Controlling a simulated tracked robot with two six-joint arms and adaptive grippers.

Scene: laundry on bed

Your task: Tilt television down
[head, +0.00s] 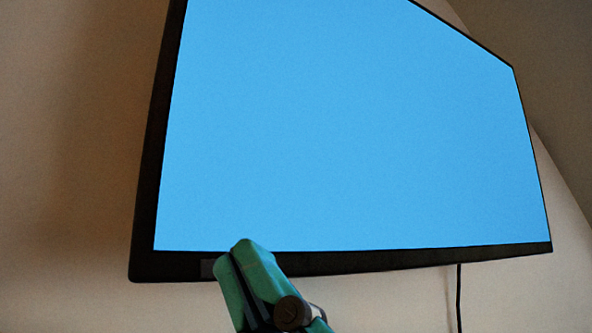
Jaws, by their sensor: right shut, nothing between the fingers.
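The television (350,140) fills most of the head view, with a plain blue screen in a black frame. It is in front of the wall and seen from below, and its top edge runs out of the picture. My right gripper (243,250), green and dark, comes up from the bottom and is shut with nothing in it. Its tip overlaps the lower frame left of the middle; I cannot tell whether it touches. My left gripper is not in view. The television's mount is hidden behind it.
A black cable (459,298) hangs below the television at the right. The beige wall (70,150) is bare to the left. A darker sloping surface (555,70) is at the upper right.

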